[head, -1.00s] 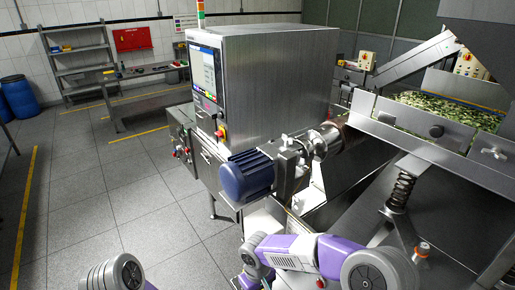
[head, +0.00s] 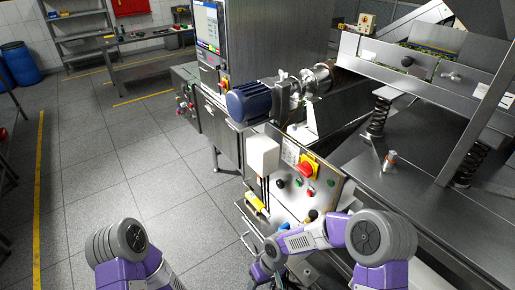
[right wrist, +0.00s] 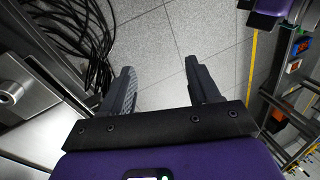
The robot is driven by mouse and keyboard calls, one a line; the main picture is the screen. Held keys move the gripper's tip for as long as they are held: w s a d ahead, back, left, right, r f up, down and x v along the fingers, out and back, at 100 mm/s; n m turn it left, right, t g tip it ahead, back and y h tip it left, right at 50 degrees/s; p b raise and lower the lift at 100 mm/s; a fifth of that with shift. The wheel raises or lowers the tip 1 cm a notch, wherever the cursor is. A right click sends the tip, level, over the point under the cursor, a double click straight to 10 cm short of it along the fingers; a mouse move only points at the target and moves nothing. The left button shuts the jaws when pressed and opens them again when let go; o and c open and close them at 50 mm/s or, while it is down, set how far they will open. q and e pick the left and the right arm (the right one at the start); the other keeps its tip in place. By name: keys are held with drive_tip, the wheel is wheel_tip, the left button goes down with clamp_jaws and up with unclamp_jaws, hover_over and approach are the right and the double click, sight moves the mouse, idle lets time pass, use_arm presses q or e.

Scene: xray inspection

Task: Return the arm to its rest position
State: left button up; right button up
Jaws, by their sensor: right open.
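My right arm (head: 330,232), purple and grey, reaches in from the bottom right in the head view, bent beside a control panel. In the right wrist view my right gripper (right wrist: 160,80) is open, its two dark fingers wide apart over grey floor tiles with nothing between them. My left arm (head: 125,250) shows only as a purple and grey part at the bottom left of the head view; its gripper is out of frame.
A control panel (head: 300,183) with a red and yellow switch (head: 308,169) stands close to my right arm. A blue motor (head: 250,101) sits above it. Black cables (right wrist: 75,35) hang near the right gripper. The tiled floor (head: 100,165) at left is clear.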

drive_tip(key=s+d+f+m+t+b, duration=0.1)
drive_tip(key=s+d+f+m+b, duration=0.2)
drive_tip(key=s+f, duration=0.3)
drive_tip(key=s+d+f+m+t+y+b, duration=0.1)
drive_tip(key=s+d+f+m+b, duration=0.2)
drive_tip(key=f, duration=0.8)
drive_tip(key=s+d+m, duration=0.2)
drive_tip(key=s, duration=0.2)
drive_tip(key=shift+d+f, duration=0.3)
drive_tip(key=shift+d, duration=0.1)
